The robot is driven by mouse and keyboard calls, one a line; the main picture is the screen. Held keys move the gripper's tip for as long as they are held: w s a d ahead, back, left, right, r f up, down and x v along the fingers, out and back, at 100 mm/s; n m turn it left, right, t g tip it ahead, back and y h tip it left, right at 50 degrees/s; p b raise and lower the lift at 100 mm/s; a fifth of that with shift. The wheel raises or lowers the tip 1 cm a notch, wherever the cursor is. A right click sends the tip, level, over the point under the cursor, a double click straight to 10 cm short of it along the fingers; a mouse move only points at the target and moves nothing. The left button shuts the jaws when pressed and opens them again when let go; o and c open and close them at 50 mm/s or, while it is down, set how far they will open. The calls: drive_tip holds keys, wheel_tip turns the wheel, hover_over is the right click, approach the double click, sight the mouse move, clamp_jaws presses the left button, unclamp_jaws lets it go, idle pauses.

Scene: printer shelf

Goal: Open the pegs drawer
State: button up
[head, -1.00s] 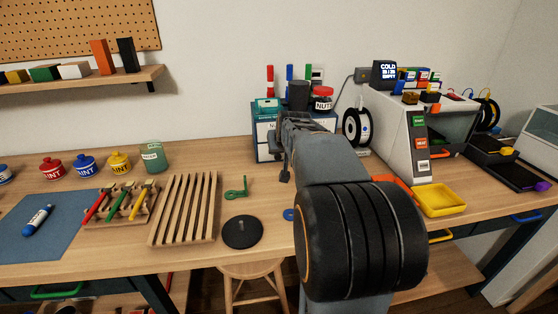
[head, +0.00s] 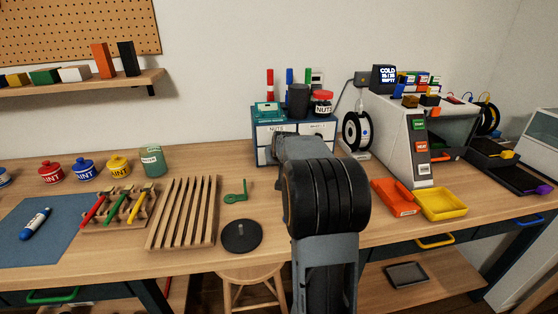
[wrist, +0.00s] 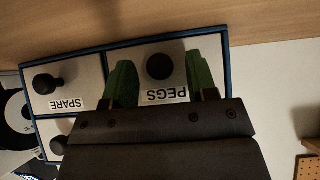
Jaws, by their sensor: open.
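The pegs drawer (wrist: 184,67) shows in the wrist view as a light front with a "PEGS" label, upside down in this view, and a round dark knob (wrist: 160,66). My gripper (wrist: 160,82) is open. Its two green fingers stand on either side of the knob in the picture; whether they touch it I cannot tell. The drawer looks shut. In the head view the blue drawer cabinet (head: 262,151) stands at the back of the bench, and my arm hides its lower front and my gripper.
A spare drawer (wrist: 86,85) with its own knob is beside the pegs drawer. A cup, a red-lidded jar (head: 322,97) and markers stand on the cabinet. A filament spool (head: 357,131) is to its right. A slatted rack (head: 183,212) and black disc (head: 241,236) lie left of my arm.

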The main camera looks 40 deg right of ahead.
clamp_jaws()
idle(0.4)
